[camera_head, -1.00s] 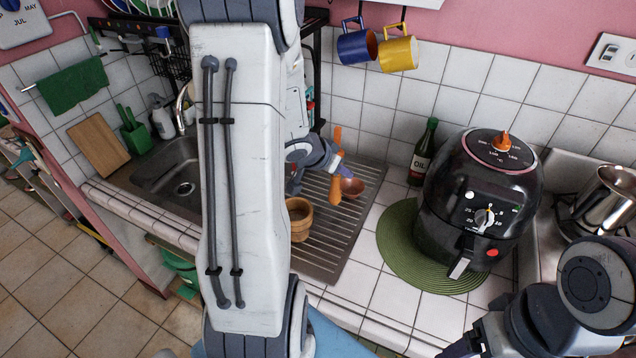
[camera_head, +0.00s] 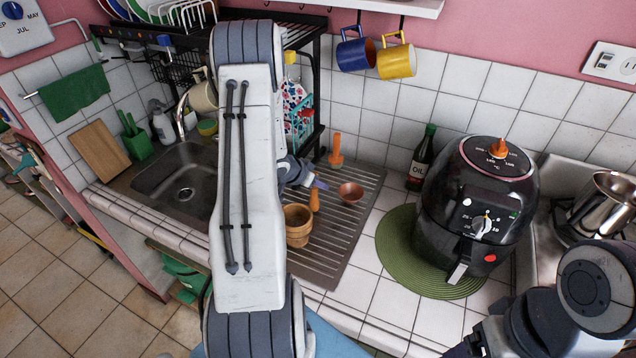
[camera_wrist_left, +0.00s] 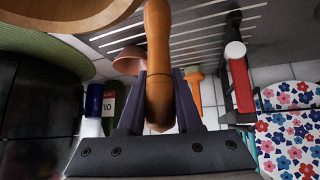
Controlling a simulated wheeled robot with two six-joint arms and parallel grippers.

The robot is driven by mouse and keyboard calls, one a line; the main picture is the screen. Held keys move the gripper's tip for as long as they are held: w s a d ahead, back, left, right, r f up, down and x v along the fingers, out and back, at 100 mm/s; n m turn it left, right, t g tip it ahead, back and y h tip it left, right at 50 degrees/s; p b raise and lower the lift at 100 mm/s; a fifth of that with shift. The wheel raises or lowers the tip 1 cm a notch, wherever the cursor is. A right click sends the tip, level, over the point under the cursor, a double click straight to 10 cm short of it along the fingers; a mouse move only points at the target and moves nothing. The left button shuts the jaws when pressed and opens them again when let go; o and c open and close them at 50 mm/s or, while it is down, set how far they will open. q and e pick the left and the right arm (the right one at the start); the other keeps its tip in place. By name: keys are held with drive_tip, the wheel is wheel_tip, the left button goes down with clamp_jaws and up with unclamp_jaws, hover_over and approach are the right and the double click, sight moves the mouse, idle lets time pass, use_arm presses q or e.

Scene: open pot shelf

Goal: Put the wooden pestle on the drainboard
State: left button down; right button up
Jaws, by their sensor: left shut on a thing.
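The wooden pestle (camera_head: 315,201) is held by my left gripper (camera_head: 318,184), just right of a wooden mortar (camera_head: 298,237). In the left wrist view, the pestle (camera_wrist_left: 157,45) sits between the two fingers (camera_wrist_left: 160,100), which are shut on it. The drainboard (camera_head: 332,248) is a ribbed metal sheet beside the sink, below the pestle. I cannot tell whether the pestle's lower end touches it. The mortar's rim also shows in the left wrist view (camera_wrist_left: 60,22). My right arm shows at the lower right, but its jaws cannot be made out.
A small copper bowl (camera_head: 350,192) is on the drainboard, right of the pestle. An orange-handled tool (camera_head: 336,150) is at the back. The sink (camera_head: 185,185) lies left. An oil bottle (camera_head: 422,158) and black air fryer (camera_head: 478,205) stand right. The drainboard's front right is clear.

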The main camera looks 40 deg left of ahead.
use_arm(q)
drive_tip(key=shift+f, duration=0.15)
drive_tip(key=c, duration=0.6)
unclamp_jaws()
